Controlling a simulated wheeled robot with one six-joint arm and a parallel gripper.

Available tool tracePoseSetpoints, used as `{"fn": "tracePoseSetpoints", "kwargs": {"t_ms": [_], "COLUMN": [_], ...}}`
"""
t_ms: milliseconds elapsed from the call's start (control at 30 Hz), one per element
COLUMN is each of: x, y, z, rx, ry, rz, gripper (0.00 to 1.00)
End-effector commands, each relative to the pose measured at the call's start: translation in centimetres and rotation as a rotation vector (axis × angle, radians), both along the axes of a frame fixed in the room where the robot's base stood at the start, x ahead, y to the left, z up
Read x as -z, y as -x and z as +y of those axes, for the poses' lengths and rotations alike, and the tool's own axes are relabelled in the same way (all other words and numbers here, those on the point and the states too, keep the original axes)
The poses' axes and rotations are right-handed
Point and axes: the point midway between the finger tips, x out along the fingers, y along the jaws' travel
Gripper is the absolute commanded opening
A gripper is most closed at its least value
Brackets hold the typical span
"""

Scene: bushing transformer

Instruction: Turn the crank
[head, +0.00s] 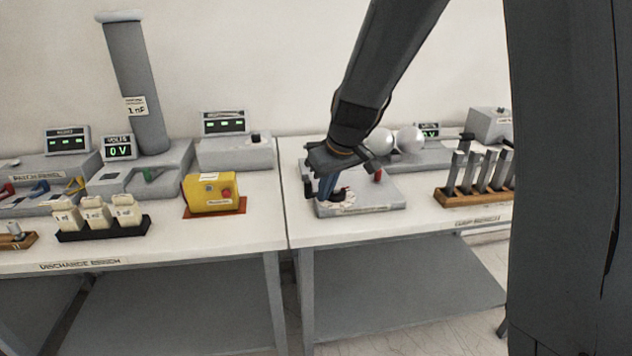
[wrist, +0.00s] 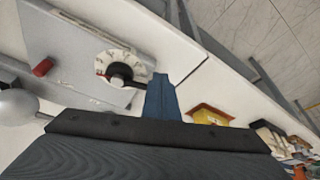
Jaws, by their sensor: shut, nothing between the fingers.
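A grey device base (head: 375,193) stands on the right-hand bench, with a round white dial (head: 343,198) on its front left. In the wrist view the dial (wrist: 130,62) carries a black crank-like piece (wrist: 119,80) with a rounded end, and a red mark shows beside it. My gripper (head: 324,190) points down over the dial and hides part of it. In the wrist view its blue fingers (wrist: 161,92) are together and empty, beside the dial's rim. I cannot tell whether they touch the crank.
A red knob (head: 378,175) stands on the same base, and two pale spheres (head: 410,139) are behind it. A wooden rack (head: 475,199) with grey bars is to the right. A yellow box (head: 208,193) sits on the left bench, across a narrow gap.

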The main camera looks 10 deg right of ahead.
Motion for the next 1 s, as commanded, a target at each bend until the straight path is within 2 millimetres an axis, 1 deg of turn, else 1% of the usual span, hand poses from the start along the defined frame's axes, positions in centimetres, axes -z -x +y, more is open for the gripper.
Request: {"fn": "tracePoseSetpoints", "kwargs": {"t_ms": [33,200,400,1000], "x": [0.2,0.0,0.1,0.2], "y": [-0.4,-2.3,-3.5,-3.9], "z": [0.3,1.1,1.6,1.7], "rx": [0.000,-0.001,0.000,0.002], "ry": [0.000,0.000,0.000,0.000], "rz": [0.001,0.000,0.000,0.000], "gripper": [0.00,0.00,0.00,0.00]}}
